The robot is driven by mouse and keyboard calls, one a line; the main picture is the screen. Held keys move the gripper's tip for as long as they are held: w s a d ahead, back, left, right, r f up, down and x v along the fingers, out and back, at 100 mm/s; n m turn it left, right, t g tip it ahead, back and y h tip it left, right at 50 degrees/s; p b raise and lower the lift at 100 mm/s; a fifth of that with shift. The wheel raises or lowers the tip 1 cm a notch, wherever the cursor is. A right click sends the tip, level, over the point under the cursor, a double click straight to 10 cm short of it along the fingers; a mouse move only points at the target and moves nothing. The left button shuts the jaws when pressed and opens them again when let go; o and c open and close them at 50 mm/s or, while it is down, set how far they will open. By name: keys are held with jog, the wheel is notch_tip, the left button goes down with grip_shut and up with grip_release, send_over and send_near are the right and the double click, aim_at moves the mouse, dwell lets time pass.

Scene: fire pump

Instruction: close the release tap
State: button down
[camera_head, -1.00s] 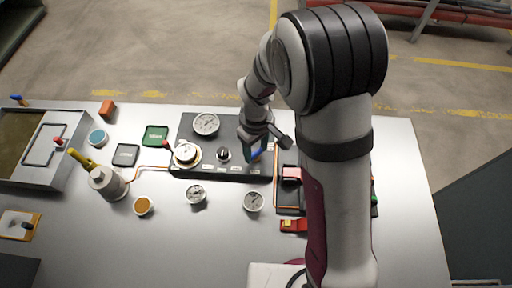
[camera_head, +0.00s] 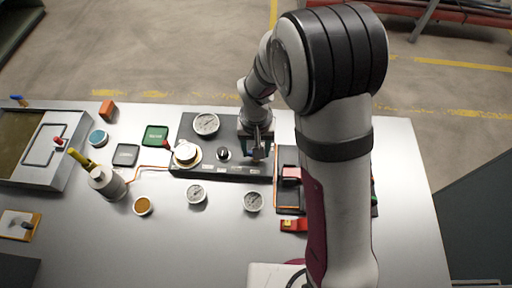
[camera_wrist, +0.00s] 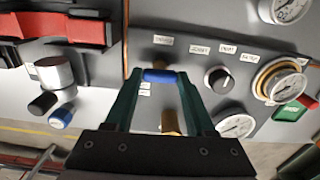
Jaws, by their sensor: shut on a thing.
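The release tap shows in the wrist view as a blue handle (camera_wrist: 160,76) with brass fittings (camera_wrist: 170,121), at the end of the dark panel (camera_head: 233,173). My gripper (camera_wrist: 161,78) has its two green fingers on either side of the blue handle and is shut on it. The handle lies crosswise between the fingertips. In the head view my gripper (camera_head: 256,150) is over the right part of the panel and hides most of the tap. The exact angle of the tap's valve cannot be told.
A black knob (camera_head: 223,154), a large gauge (camera_head: 206,124) and a brass-ringed gauge (camera_head: 186,152) are left of my gripper. A black tray with a red block (camera_head: 291,174) is close on the right. Loose gauges (camera_head: 253,201) lie in front. My arm covers the right side.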

jog(key=shift+m, duration=0.3)
dwell(0.4)
jog(key=shift+c, duration=1.2)
grip_release()
notch_tip(320, 180, up, 16)
jog(key=s+d+m+y, duration=0.1)
jog(key=s+d, duration=0.3)
jog(key=s, duration=0.6)
jog(key=s+d+m, duration=0.4)
jog(key=s+d, duration=0.1)
jog(key=s, duration=0.5)
jog(key=shift+s+r+y, duration=0.25)
jog(key=shift+s+y, duration=0.1)
jog(key=shift+y, duration=0.05)
